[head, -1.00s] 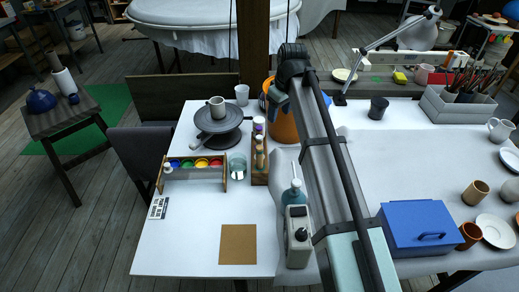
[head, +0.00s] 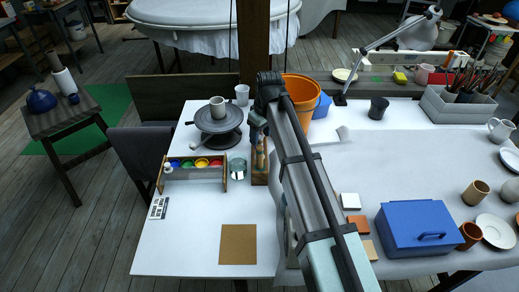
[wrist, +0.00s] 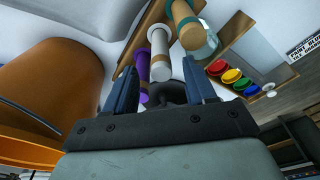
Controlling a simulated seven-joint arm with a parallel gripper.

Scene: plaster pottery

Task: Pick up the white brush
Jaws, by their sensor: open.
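The likely white brush (wrist: 159,40), a white cylinder with a wider round end, stands in a row along a wooden rack (wrist: 140,38) in the wrist view. A purple one (wrist: 143,66) is beside it on the left, and a tan one with a teal band (wrist: 187,22) on the right. My gripper (wrist: 159,64) is open, its two blue fingers spread on either side of the white one's lower part; I cannot tell whether they touch it. In the head view my gripper (head: 257,124) is over the far end of the rack (head: 260,178) and hides the white piece.
An orange bucket (head: 304,92) stands close behind my gripper, large at left in the wrist view (wrist: 50,85). A glass jar (head: 237,168), a paint rack (head: 196,174) and a turntable (head: 218,121) with a cup are left of the rack. The front-left table is mostly clear.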

